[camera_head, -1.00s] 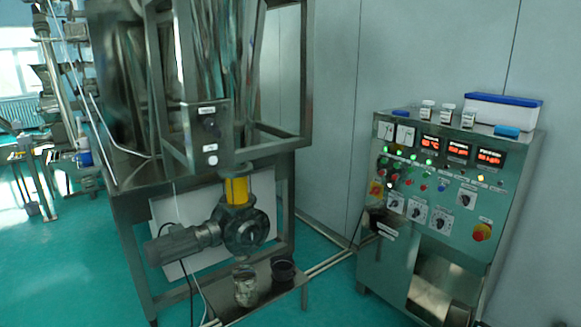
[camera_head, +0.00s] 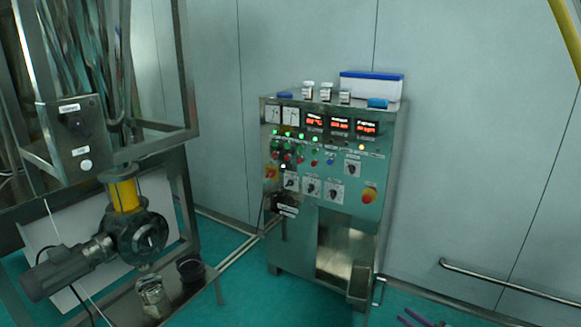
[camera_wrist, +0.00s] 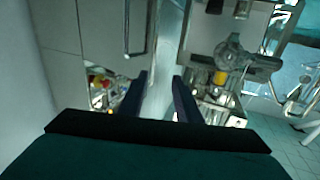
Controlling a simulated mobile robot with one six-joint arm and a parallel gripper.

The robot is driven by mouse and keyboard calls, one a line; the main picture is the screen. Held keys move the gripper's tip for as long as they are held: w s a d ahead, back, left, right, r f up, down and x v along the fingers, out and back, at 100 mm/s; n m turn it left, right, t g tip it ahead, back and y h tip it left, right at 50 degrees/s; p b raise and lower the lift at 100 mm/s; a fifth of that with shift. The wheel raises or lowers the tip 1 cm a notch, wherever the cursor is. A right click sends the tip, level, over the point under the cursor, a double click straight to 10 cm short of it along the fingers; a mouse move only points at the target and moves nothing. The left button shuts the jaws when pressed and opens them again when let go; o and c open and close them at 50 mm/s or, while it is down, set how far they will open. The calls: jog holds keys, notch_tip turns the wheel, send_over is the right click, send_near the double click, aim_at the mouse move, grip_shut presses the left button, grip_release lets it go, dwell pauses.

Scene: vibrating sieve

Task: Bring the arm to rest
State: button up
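My gripper (camera_wrist: 161,95) shows in the wrist view as two dark fingers with a clear gap between them. It is open, and nothing is between the fingers. Beyond the fingers, the wrist view shows machinery and light wall panels, some distance away. In the camera_head view, small dark purple pieces show at the bottom edge right of centre; I cannot tell whether they are my fingertips. The rest of the arm is not clearly in view.
The sieve's steel frame and yellow-necked valve (camera_head: 124,194) stand at left. A wall rail (camera_head: 510,283) and a yellow bar (camera_head: 567,35) are at right.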

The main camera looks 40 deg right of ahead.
jog(key=w+a+f+n+y+b, duration=0.1)
jog(key=w+a+f+n+y, duration=0.15)
jog(key=w+a, duration=1.25)
jog(key=w+a+f+n+y+b, duration=0.15)
jog(key=w+a+y, duration=0.25)
jog(key=w+a, duration=1)
jog(key=w+a+f+m+g+h+b, duration=0.1)
jog(key=w+a+f+m+h+b, duration=0.15)
jog(key=w+a, duration=0.8)
jog(key=w+a+f+m+g+h+b, duration=0.1)
jog(key=w+a+f, duration=0.3)
jog(key=w+a, duration=0.65)
jog(key=s+a+f+g+h+b, duration=0.2)
jog(key=s+a+f+g+h, duration=0.2)
jog(key=s+a+f+g, duration=0.75)
jog(key=s+a+g, duration=0.2)
jog(key=s+g, duration=0.1)
jog(key=s, duration=0.9)
jog(key=s+a+g+y, duration=0.1)
jog(key=s+a+g, duration=0.2)
jog(key=s, duration=0.9)
jog(key=s+a+f+g, duration=0.1)
jog(key=s+a+g, duration=0.2)
jog(key=s, duration=0.9)
jog(key=shift+a+g+y, duration=0.25)
jog(key=shift+g+y, duration=0.05)
jog(key=shift+g, duration=0.15)
